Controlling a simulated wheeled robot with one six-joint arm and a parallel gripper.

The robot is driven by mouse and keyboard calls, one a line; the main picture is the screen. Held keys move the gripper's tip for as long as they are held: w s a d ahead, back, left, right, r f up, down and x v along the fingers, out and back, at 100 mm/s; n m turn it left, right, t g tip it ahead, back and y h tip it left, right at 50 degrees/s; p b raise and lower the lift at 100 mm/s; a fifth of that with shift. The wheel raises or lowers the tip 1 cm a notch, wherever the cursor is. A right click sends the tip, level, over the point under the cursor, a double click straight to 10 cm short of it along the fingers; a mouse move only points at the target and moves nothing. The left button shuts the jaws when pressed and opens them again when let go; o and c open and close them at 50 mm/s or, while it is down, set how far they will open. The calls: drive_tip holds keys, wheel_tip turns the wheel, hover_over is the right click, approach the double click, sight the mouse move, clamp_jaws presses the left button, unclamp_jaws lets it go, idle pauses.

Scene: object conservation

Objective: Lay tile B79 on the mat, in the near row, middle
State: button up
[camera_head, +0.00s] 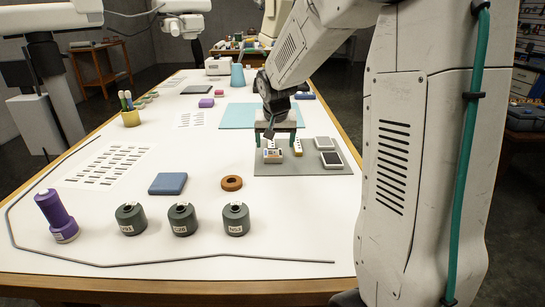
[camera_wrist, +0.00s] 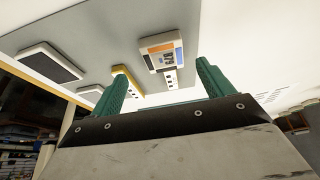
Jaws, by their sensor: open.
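A grey mat (camera_head: 310,168) lies at the right side of the table. At its near left is a tile with a white, orange and dark label (camera_head: 273,156); the wrist view shows it too (camera_wrist: 160,48), its code too small to read surely. A dotted white piece (camera_wrist: 171,78) lies directly behind it. A yellow-edged dotted tile (camera_head: 298,146) is to its right. Two dark-faced pale tiles (camera_head: 331,159) (camera_head: 323,143) lie at the mat's right. My gripper (camera_head: 275,140) points down above the mat, green fingers apart and empty; it shows in the wrist view (camera_wrist: 161,72).
A light blue sheet (camera_head: 236,117) lies behind the grey mat.

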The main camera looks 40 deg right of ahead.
sight(273, 152)
drive_tip(key=x, duration=0.5)
drive_tip(key=shift+w+a+f, duration=0.1)
drive_tip(key=shift+w+a, duration=0.05)
drive_tip(key=shift+w, duration=0.1)
drive_tip(key=shift+c, duration=0.3)
drive_tip(key=c, duration=1.2)
drive_tip(key=shift+r, duration=0.6)
drive_tip(key=v, duration=0.2)
drive_tip(key=shift+r, duration=0.4)
drive_tip(key=s+a, duration=0.1)
drive_tip(key=s, duration=0.4)
drive_tip(key=s+a, duration=0.1)
drive_tip(key=s, duration=0.4)
drive_tip(key=s+a+r, duration=0.1)
drive_tip(key=s, duration=0.4)
drive_tip(key=shift+a+r, duration=0.1)
drive_tip(key=shift+a, duration=0.2)
